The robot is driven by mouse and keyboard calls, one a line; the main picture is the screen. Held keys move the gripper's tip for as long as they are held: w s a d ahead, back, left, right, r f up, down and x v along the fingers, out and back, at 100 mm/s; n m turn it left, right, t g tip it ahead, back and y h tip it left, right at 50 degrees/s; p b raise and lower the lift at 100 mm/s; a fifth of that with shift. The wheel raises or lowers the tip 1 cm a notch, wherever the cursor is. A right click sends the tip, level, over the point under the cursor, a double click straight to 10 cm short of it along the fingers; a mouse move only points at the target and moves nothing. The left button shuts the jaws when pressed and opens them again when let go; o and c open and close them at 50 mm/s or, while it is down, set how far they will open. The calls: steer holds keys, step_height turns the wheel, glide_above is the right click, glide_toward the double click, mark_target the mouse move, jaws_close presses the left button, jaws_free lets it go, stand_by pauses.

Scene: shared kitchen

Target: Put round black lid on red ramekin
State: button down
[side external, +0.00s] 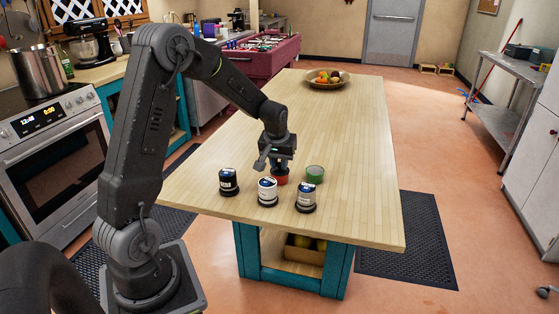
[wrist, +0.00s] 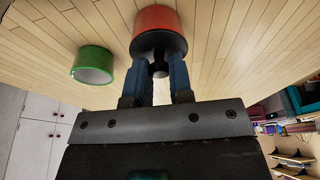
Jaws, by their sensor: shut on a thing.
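The red ramekin (side external: 281,180) stands on the wooden table, directly under my gripper (side external: 279,167) in the side view. It also shows at the top of the wrist view (wrist: 158,18). The round black lid (wrist: 158,41) lines up with the ramekin's opening in the wrist view, at or just above its rim. I cannot tell whether it touches all round. My gripper's blue fingers (wrist: 159,68) are shut on the lid's black knob. In the side view the lid is too small and dark to make out clearly.
A green ramekin (side external: 315,174) stands just right of the red one; it also shows in the wrist view (wrist: 92,65). A fruit bowl (side external: 326,84) sits at the far end.

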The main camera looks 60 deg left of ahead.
steer(key=c, duration=1.3)
jaws_free()
steer(key=v, duration=1.1)
steer(key=s+d+r+m+t, duration=0.1)
steer(key=s+d+r+m, duration=0.2)
steer(key=d, duration=0.4)
steer(key=s+d+r+m+t, duration=0.1)
steer(key=s+d+r+m, duration=0.15)
steer(key=s+d, duration=0.4)
steer(key=s+d+f+m+t+h, duration=0.1)
steer(key=s+d+m+h, duration=0.1)
steer(key=s+d, duration=0.6)
steer(key=shift+s+m, duration=0.5)
steer(key=shift+m, duration=0.15)
